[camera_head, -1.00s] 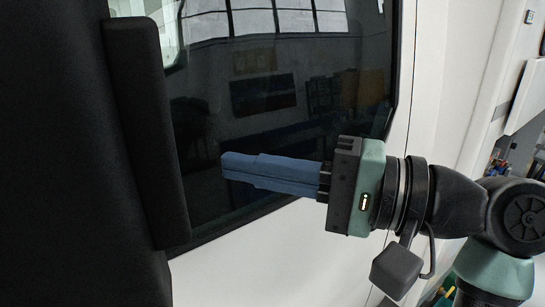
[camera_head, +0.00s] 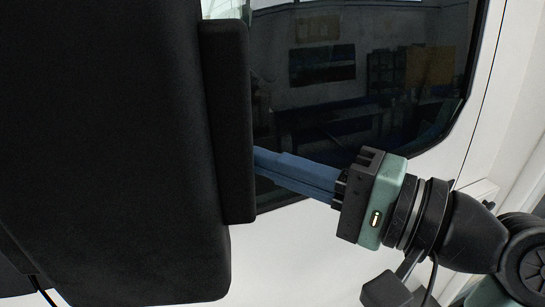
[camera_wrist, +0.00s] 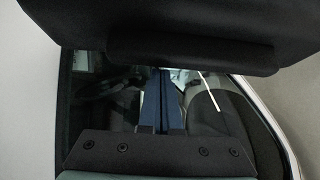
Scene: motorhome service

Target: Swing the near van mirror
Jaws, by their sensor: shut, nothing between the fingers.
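The near van mirror (camera_head: 110,150) is a large black housing that fills the left of the head view. A raised black bar (camera_head: 228,120) runs down its right side. My gripper (camera_head: 258,162) has long blue fingers pressed together, pointing left, with nothing between them. The fingertips meet the right edge of the bar in the picture; I cannot tell whether they touch it or pass behind it. In the wrist view the mirror (camera_wrist: 200,20) spans the top and its bar (camera_wrist: 185,52) hides the very ends of the blue fingers (camera_wrist: 163,75).
The dark side window (camera_head: 380,100) of the van lies behind my gripper and reflects a room. White body panel (camera_head: 300,250) surrounds the window. In the wrist view a dark seat (camera_wrist: 220,110) shows through glass.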

